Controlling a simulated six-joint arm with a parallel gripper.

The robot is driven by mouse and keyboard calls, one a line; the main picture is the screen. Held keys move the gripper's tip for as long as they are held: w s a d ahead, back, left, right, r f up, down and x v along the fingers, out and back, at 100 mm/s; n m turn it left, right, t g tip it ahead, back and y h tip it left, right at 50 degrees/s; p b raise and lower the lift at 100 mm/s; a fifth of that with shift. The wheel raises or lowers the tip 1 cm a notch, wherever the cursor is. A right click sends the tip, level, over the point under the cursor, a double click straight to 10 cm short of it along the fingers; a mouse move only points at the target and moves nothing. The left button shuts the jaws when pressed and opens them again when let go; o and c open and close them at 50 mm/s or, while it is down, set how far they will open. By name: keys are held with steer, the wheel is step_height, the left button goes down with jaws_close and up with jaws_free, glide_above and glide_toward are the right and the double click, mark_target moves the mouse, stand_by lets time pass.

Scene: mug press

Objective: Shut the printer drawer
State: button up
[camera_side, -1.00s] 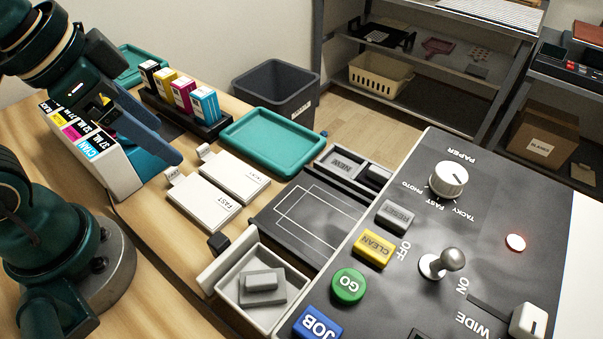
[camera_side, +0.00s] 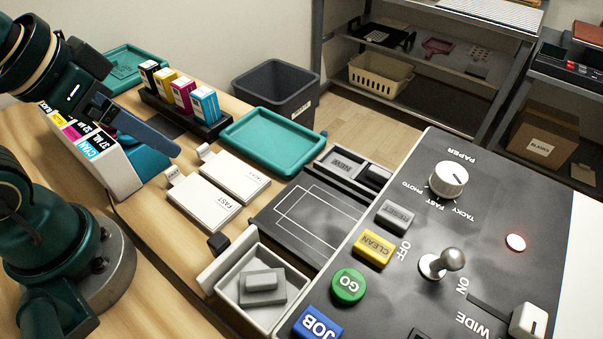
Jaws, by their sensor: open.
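The printer drawer (camera_side: 226,261) is a white open-topped box pulled out at the left side of the dark printer (camera_side: 425,225). A grey block (camera_side: 262,283) lies inside it, and a small black knob (camera_side: 218,242) shows by its front wall. My gripper (camera_side: 170,143) is at the upper left, above the ink cartridge box, well apart from the drawer. It is open and seen mostly from the side; one blue finger shows clearly and the other is largely hidden.
White FAST and TACKY pads (camera_side: 203,203) and a teal tray (camera_side: 272,140) lie behind the drawer. Ink cartridges stand in a black holder (camera_side: 176,113). A grey bin (camera_side: 277,88) stands beyond. Bare table (camera_side: 160,265) lies left of the drawer.

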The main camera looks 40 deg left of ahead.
steer(key=shift+n, duration=0.4)
steer(key=c, duration=1)
steer(key=shift+s+n, duration=0.25)
steer(key=shift+n, duration=0.55)
jaws_close()
steer(key=d+f+n+g+y, duration=0.2)
steer(key=d+n+g+y, duration=0.35)
steer(key=n, duration=1.05)
steer(key=shift+h, duration=0.75)
steer(key=f, duration=0.8)
steer(key=shift+s+a+f, duration=0.2)
steer(key=shift+s+f, duration=0.1)
steer(key=shift+s, duration=0.05)
steer(key=shift+d+f, duration=0.2)
steer(key=shift+d, duration=0.1)
steer(key=shift+d+r, duration=0.1)
steer(key=shift+d, duration=1.6)
